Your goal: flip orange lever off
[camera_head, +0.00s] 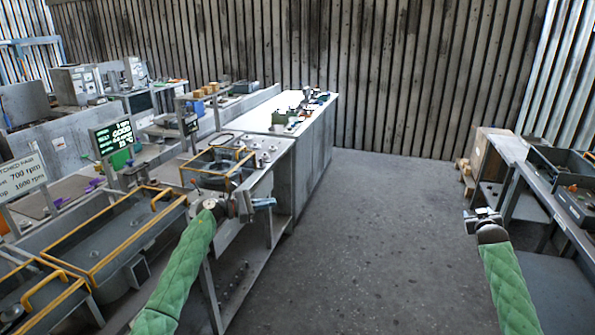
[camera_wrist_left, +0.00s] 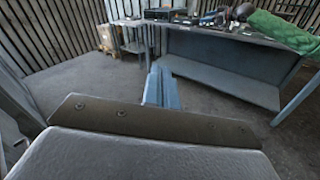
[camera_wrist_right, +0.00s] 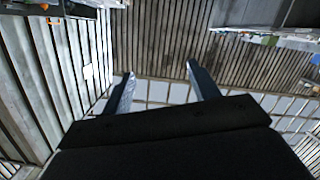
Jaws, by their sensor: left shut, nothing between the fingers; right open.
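I cannot pick out an orange lever for certain in any view. A small orange spot (camera_head: 572,187) shows on the dark box at the right bench, too small to tell its shape. My left gripper (camera_head: 264,203) points right beside the left bench, above its front edge, touching nothing. In the left wrist view its blue-grey fingers (camera_wrist_left: 161,88) are together and empty, with floor behind them. My right gripper (camera_head: 486,213) is left of the right bench over the floor. In the right wrist view its fingers (camera_wrist_right: 160,72) are apart and empty.
Trays with yellow handles (camera_head: 110,240) line the left bench. A white-topped cabinet (camera_head: 285,118) stands beyond. The right bench (camera_head: 530,178) holds dark trays. The grey floor (camera_head: 370,220) between is clear.

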